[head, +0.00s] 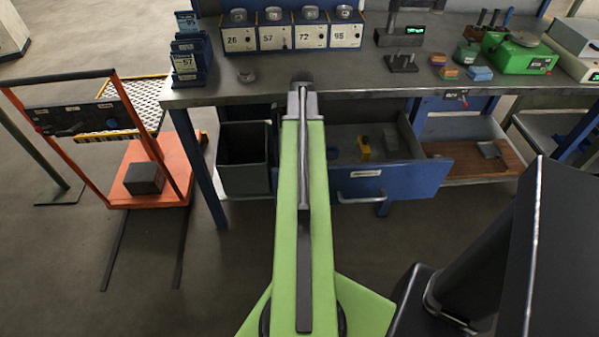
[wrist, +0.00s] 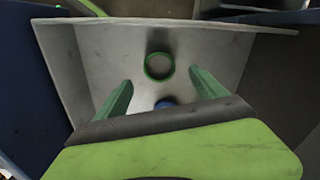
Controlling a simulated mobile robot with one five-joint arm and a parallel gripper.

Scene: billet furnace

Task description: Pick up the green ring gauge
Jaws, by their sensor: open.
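The green ring gauge (wrist: 147,68) lies on the light grey floor of the open drawer (wrist: 93,60) in the wrist view, just beyond my fingertips and near the middle. My gripper (wrist: 160,88) is open, with one green finger on each side of the picture and nothing held between them. A blue round object (wrist: 165,104), partly covered by my gripper body, shows between the fingers. In the head view the open drawer (head: 390,180) is behind my green arm; I cannot make out the ring or my fingers there.
A yellow block (head: 363,147) lies in the drawer. The workbench top (head: 300,80) overhangs the drawer's back. A dark bin (head: 243,160) stands left of the drawer. An orange cart (head: 165,175) stands farther left, with open floor in front.

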